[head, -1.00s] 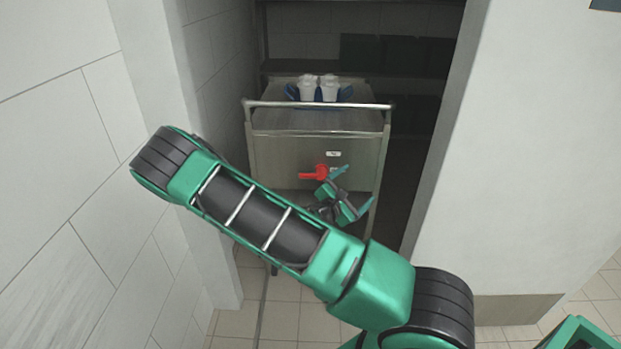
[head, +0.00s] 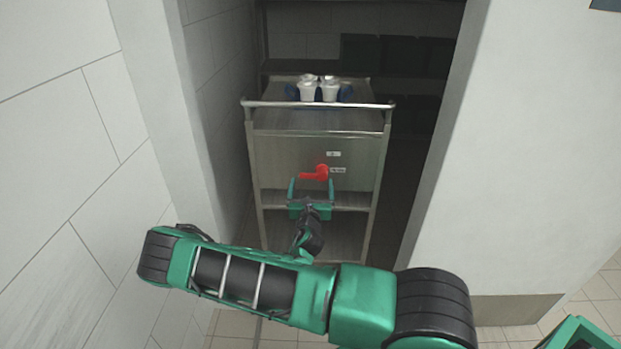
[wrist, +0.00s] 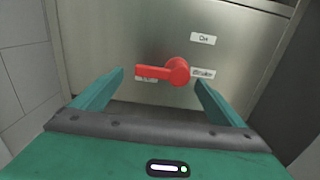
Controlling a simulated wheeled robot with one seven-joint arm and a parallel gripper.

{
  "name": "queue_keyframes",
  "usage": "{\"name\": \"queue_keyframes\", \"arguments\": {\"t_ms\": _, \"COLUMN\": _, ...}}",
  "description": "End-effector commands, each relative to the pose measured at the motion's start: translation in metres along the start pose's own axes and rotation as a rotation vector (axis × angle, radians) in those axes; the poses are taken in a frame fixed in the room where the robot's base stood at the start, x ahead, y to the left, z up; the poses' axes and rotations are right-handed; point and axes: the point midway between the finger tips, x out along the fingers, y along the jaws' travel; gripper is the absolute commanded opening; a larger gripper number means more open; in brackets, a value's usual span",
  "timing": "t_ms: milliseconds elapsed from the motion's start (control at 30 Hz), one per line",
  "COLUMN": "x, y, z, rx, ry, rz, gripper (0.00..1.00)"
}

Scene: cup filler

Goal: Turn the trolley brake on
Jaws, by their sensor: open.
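The trolley (head: 275,150) stands in the doorway with its metal front panel facing me. A red brake lever (head: 314,173) is on that panel. In the wrist view the red lever (wrist: 165,73) has its round hub at the right and its handle pointing left. A label reading "On" (wrist: 203,38) is above the hub. Another label, "Brake" (wrist: 203,73), is right of it, and a third is partly hidden behind the handle. My gripper (head: 311,184) is open just in front of and below the lever. In the wrist view its fingers (wrist: 160,82) stand on either side of the lever, with nothing between them gripped.
White cups (head: 318,90) in blue holders stand on the trolley top. A handrail (head: 318,104) runs across the trolley's front edge. A tiled wall (head: 60,180) is close on the left and a white wall (head: 540,150) on the right. Dark shelves stand behind.

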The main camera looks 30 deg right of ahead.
Motion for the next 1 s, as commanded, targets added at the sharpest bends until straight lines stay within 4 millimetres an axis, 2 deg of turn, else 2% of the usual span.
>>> {"name": "queue_keyframes", "arguments": {"t_ms": 100, "x": 0.022, "y": -0.001, "z": 0.001, "rx": 0.005, "ry": -0.001, "rz": -0.002, "gripper": 0.93}}
{"name": "queue_keyframes", "arguments": {"t_ms": 300, "x": 0.048, "y": -0.001, "z": 0.001, "rx": 0.002, "ry": -0.001, "rz": -0.001, "gripper": 0.93}}
{"name": "queue_keyframes", "arguments": {"t_ms": 500, "x": 0.059, "y": -0.001, "z": 0.001, "rx": 0.001, "ry": 0.0, "rz": -0.001, "gripper": 0.93}}
{"name": "queue_keyframes", "arguments": {"t_ms": 767, "x": 0.06, "y": -0.001, "z": 0.001, "rx": 0.001, "ry": 0.0, "rz": -0.001, "gripper": 0.93}}
{"name": "queue_keyframes", "arguments": {"t_ms": 867, "x": 0.06, "y": -0.001, "z": 0.001, "rx": 0.001, "ry": 0.0, "rz": -0.001, "gripper": 0.71}}
{"name": "queue_keyframes", "arguments": {"t_ms": 1000, "x": 0.06, "y": 0.0, "z": 0.001, "rx": 0.001, "ry": 0.0, "rz": 0.0, "gripper": 0.38}}
